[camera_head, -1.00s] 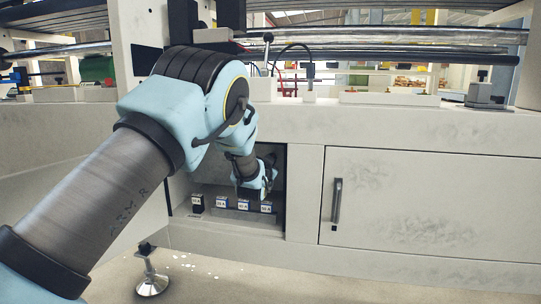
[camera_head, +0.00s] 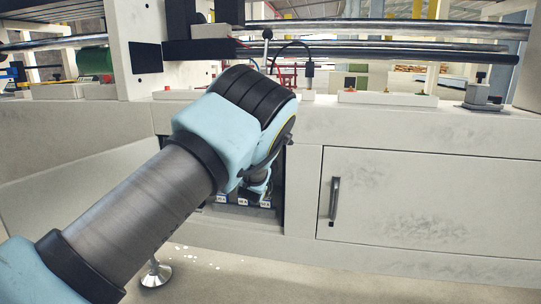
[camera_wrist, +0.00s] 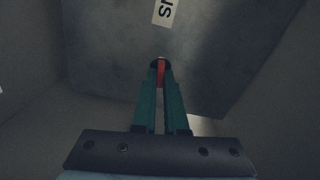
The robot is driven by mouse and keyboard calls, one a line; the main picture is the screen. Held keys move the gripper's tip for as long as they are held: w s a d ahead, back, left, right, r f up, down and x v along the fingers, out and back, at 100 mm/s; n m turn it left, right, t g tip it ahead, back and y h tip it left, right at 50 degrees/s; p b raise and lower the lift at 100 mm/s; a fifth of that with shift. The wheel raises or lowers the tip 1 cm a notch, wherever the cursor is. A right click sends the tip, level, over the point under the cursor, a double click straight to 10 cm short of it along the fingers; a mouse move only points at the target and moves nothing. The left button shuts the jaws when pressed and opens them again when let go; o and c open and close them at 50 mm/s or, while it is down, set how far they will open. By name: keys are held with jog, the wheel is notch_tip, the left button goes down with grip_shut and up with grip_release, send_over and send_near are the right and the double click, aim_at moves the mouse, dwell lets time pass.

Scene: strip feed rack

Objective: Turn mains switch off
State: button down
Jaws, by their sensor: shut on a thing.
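In the wrist view my gripper (camera_wrist: 160,82) is shut on a red switch handle (camera_wrist: 161,70), which shows as a narrow strip between the two green fingers. The handle sits in front of a dark grey panel (camera_wrist: 105,55). A white label (camera_wrist: 164,12) with black letters, partly cut off by the frame edge, is above it on the panel. In the head view my arm reaches into the open cabinet bay (camera_head: 277,190), and my own arm hides the gripper tips and the switch.
Several small blocks with white labels (camera_head: 243,202) stand low inside the bay. A closed cabinet door (camera_head: 420,205) with a dark handle (camera_head: 335,201) is to the right. An open door panel (camera_head: 80,190) is at the left, partly behind my arm. A levelling foot (camera_head: 156,274) stands below.

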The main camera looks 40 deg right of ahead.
jog(key=shift+m, duration=0.9)
jog(key=c, duration=1)
grip_release()
jog(key=shift+o, duration=0.2)
jog(key=shift+f, duration=0.1)
jog(key=p+v, duration=0.3)
jog(key=v, duration=0.7)
jog(key=shift+s+a+p, duration=0.2)
jog(key=shift+a+p, duration=0.15)
jog(key=shift+p, duration=0.05)
jog(key=shift+w, duration=0.1)
